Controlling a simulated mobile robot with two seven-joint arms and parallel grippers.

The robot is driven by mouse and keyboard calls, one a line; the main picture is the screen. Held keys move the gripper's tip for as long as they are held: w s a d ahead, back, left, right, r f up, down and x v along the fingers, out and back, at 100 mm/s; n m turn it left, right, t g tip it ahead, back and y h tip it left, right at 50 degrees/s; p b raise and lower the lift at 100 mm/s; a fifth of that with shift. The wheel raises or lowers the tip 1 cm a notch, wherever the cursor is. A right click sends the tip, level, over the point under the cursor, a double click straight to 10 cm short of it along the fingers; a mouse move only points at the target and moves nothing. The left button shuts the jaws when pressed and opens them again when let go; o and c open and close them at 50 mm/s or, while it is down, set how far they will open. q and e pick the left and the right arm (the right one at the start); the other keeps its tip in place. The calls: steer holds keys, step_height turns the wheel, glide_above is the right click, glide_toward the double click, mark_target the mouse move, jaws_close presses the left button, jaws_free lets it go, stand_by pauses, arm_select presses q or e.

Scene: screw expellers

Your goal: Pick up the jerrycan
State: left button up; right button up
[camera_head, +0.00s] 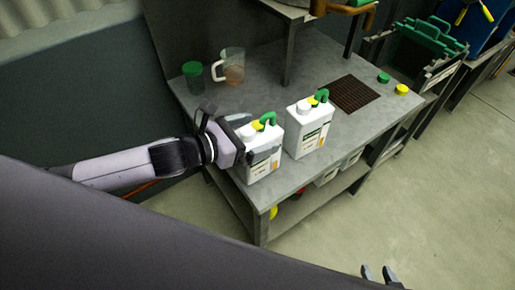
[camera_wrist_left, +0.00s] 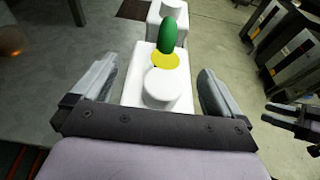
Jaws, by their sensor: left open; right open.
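In the left wrist view that jerrycan (camera_wrist_left: 161,88) lies between the two spread fingers of my left gripper (camera_wrist_left: 158,90), with gaps visible at both sides. The other jerrycan (camera_wrist_left: 172,9) is behind it. My right gripper (camera_head: 380,274) is open and empty, away from the bench.
A dark grate (camera_head: 356,93), a green lid (camera_head: 383,78) and a yellow lid (camera_head: 401,89) lie on the right. A shelf leg rises behind the jerrycans. The floor at right is free.

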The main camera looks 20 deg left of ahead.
arm_select(q)
steer(key=shift+w+d+f, duration=0.15)
steer(key=shift+w+d, duration=0.2)
steer(key=shift+w, duration=0.05)
steer(key=c, duration=1.7)
jaws_close()
steer(key=shift+r, duration=0.25)
